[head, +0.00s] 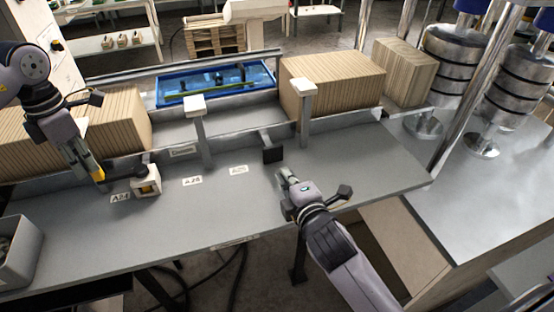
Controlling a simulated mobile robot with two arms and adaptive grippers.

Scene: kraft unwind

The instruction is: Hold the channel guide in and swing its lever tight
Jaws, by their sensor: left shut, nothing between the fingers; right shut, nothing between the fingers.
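A small cream block with a dark round top (147,181) stands on the grey bench by the front rail, near label A24. It may be part of the channel guide; I cannot tell for sure. A dark bar, possibly the lever, runs left from its top. My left gripper (102,182) is shut and empty, pointing down just left of the block; contact with the bar is unclear. A black plate on a short arm (272,155) sticks out from the front rail further right. My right gripper (284,174) is shut and empty, low over the bench just below that plate.
Brown stacks (330,82) stand in the channel behind the front rail, with a blue tray (215,95) beyond. Two white-capped posts (205,140) rise at the rail. A grey bin (18,250) sits at front left. The bench middle is clear.

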